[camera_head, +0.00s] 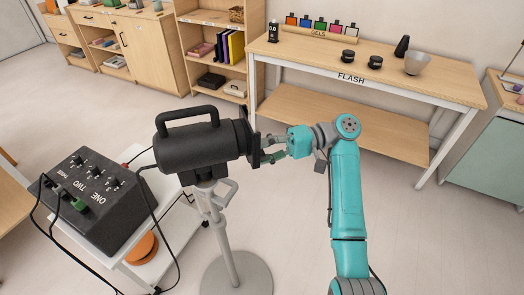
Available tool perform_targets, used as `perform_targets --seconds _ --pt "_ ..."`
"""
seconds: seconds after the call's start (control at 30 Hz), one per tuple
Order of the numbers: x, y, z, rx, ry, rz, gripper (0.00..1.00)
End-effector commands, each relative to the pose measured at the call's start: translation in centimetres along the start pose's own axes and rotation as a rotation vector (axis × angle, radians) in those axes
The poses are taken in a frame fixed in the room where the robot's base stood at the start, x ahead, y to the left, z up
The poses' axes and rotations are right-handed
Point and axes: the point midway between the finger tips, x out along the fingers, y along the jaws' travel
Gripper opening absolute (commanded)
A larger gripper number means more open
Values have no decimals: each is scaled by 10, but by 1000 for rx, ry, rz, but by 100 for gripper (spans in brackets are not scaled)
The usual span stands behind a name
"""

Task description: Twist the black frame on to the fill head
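The fill head (195,147) is a black cylindrical lamp with a carry handle on top, held level on a grey stand. Its front faces right. A black frame (256,146) is at that front end, seen nearly edge-on. I cannot tell whether it is seated on the head or just held against it.
A black control box (92,200) with cables sits on a white trolley at left. The stand's round base (237,277) is on the floor below. A bench (376,81) labelled FLASH, with gels and black fittings, stands behind. Floor to the right is clear.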

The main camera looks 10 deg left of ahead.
Motion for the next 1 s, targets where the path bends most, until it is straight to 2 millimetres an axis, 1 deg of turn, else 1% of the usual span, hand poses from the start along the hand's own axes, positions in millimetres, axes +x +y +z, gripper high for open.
perform_targets --seconds 0.17,0.27,0.5,0.6,0.73,1.0 --pt "-6 0 0 0 2 0 45" --pt "-18 -1 -1 0 3 0 45" --pt "-55 0 0 -1 3 0 45" --pt "-65 0 -1 1 5 -1 45" --pt "-73 0 0 0 5 -2 45" --pt "-74 0 0 0 5 -2 45"
